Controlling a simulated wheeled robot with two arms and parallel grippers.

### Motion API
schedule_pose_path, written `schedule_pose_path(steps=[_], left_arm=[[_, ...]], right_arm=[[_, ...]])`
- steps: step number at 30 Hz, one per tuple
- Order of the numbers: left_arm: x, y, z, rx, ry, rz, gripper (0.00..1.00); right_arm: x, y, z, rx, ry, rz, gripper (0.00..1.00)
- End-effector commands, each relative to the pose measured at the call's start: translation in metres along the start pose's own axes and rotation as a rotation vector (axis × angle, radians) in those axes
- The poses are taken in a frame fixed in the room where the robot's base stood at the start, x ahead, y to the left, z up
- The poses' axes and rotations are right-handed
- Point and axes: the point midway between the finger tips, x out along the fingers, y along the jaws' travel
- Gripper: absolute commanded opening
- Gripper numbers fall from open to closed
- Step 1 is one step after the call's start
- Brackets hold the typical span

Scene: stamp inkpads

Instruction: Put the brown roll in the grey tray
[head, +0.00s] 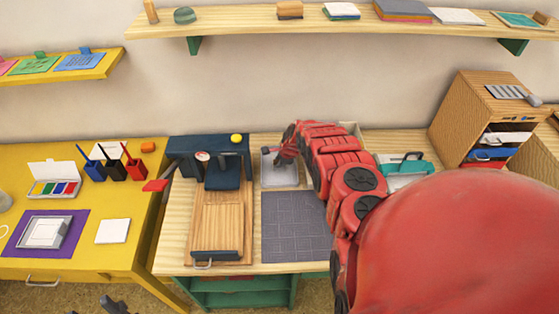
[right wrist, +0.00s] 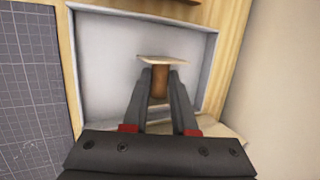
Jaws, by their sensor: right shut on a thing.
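The brown roll (right wrist: 159,82) is between the fingertips of my right gripper (right wrist: 160,78) in the right wrist view. A pale flat piece (right wrist: 165,61) shows at its far end. My right gripper is shut on the roll and is over the grey tray (right wrist: 100,60), inside the outline of its walls. I cannot tell whether the roll touches the tray floor. In the head view the tray (head: 281,184) lies behind the grey mat, and my right gripper (head: 281,158) is at its back part; the roll is not clear there. Dark tips of my left gripper (head: 112,304) show at the bottom left.
The grey gridded mat (head: 296,226) lies in front of the tray. A wooden board (head: 217,225) with a dark press (head: 222,172) stands left of it. A teal case (head: 402,164) is to the right. A yellow desk (head: 135,225) with pads and cups is further left.

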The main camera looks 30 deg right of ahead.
Motion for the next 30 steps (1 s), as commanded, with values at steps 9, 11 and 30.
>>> schedule_pose_path(steps=[9, 11, 30], left_arm=[[-0.001, 0.0, 0.0, 0.0, 0.0, 0.0, 0.5], [-0.001, 0.0, 0.0, 0.0, 0.0, 0.0, 0.5], [0.006, 0.0, -0.001, 0.0, 0.0, 0.0, 0.5]], right_arm=[[0.001, 0.001, 0.0, 0.0, 0.0, 0.0, 0.56], [0.001, 0.001, 0.0, 0.0, 0.0, 0.0, 0.56], [-0.05, -0.004, 0.002, 0.002, -0.006, -0.001, 0.56]])
